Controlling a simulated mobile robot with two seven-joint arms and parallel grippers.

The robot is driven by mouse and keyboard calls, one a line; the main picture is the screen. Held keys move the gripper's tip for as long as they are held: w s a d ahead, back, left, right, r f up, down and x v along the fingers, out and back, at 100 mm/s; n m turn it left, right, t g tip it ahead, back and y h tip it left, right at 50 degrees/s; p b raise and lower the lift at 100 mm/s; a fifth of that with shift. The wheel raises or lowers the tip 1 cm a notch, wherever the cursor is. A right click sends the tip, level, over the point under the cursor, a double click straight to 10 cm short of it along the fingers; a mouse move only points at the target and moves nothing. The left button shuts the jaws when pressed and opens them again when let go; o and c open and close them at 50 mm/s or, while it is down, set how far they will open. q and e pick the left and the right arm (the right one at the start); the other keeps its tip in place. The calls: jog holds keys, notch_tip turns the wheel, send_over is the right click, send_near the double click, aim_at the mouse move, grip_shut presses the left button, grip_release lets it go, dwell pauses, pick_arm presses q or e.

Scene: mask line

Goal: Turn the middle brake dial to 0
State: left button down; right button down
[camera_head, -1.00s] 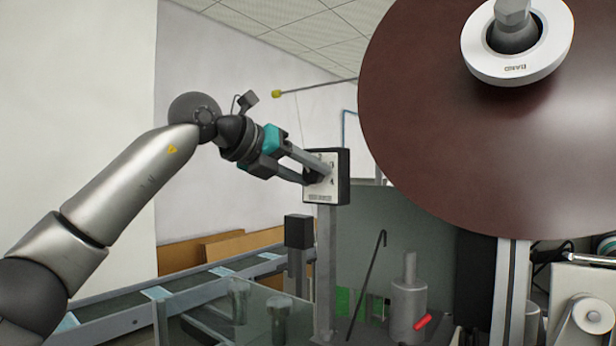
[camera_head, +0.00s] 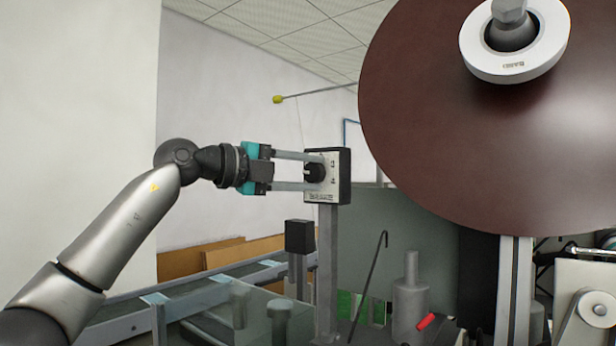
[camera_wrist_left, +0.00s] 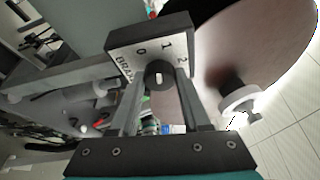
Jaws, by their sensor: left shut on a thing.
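The brake dial is a black round knob (camera_head: 313,173) on the pale face of a dark box (camera_head: 346,176) atop a grey post. My left gripper (camera_head: 319,172) reaches it from the left, with one finger above the knob and one below. In the left wrist view, the fingers (camera_wrist_left: 159,84) are shut on the knob (camera_wrist_left: 158,71) from both sides. The box face (camera_wrist_left: 121,60) there shows 0, 1 and 2 and part of the word BRAKE. A white mark shows on the knob, but the number it points at is unclear. My right gripper is not in view.
A large brown disc (camera_head: 450,130) with a white hub (camera_head: 516,65) fills the upper right. A yellow-tipped rod (camera_head: 277,99) sticks out behind the box. Below are a conveyor rail (camera_head: 120,325), a hooked dark rod (camera_head: 368,285) and a grey cylinder (camera_head: 410,305).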

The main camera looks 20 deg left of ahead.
pick_arm(q)
jog(key=n+t+h, duration=0.1)
jog(key=n, duration=0.2)
jog(key=shift+a+f+b, duration=0.1)
jog(key=shift+b, duration=0.2)
jog(key=shift+n+t, duration=0.7)
jog(key=shift+n, duration=1.8)
jog(key=shift+c, duration=1.9)
grip_release()
jog(key=shift+f, duration=0.1)
jog(key=b+v, duration=0.4)
jog(key=v, duration=1.1)
jog(key=shift+f+b, duration=0.2)
jog(key=shift+b, duration=0.2)
